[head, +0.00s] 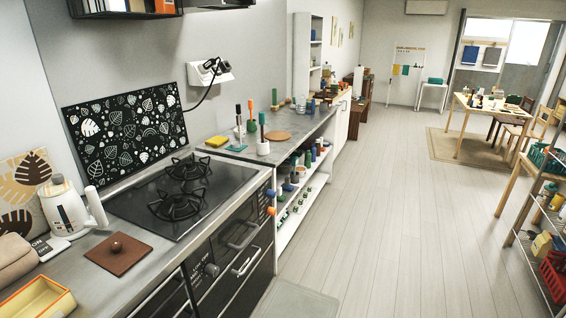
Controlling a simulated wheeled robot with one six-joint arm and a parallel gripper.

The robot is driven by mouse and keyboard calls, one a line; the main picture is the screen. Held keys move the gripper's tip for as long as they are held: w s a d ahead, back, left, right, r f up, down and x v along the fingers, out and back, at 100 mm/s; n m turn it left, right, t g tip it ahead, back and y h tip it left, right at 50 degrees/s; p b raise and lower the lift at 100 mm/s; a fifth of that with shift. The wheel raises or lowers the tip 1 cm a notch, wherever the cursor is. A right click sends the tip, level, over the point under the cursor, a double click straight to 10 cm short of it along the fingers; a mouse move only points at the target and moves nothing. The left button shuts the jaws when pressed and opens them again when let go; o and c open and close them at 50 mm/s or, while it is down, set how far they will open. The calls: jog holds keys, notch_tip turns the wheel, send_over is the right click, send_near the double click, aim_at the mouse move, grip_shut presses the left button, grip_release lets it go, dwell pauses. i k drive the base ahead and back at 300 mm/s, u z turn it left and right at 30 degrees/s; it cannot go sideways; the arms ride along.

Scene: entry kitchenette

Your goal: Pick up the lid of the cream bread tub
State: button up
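A flat brown square lid with a round dark knob (118,253) lies on the grey counter at the lower left in the head view, in front of the stove. An open, cream-yellow rectangular tub (38,300) stands to its left at the bottom left corner, partly cut off by the picture edge. Its visible inside looks empty. The lid and the tub are apart. A rounded beige container (14,259) sits behind the tub, cut off by the left edge. I cannot tell for certain which one is the bread tub. My gripper is not in view.
A white kettle (68,208) stands behind the lid. The black stove (185,190) is to its right, with a leaf-patterned panel behind. Farther along, a counter (270,148) holds utensils above stocked shelves. The pale wood floor is open, with a wire rack (535,235) at right.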

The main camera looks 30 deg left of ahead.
aim_at(119, 252)
jog(key=u, duration=0.35)
jog(key=i, duration=1.25)
jog(key=u, duration=1.55)
jog(key=i, duration=0.95)
jog(key=u, duration=0.9)
jog(key=i, duration=0.25)
jog(key=u, duration=0.25)
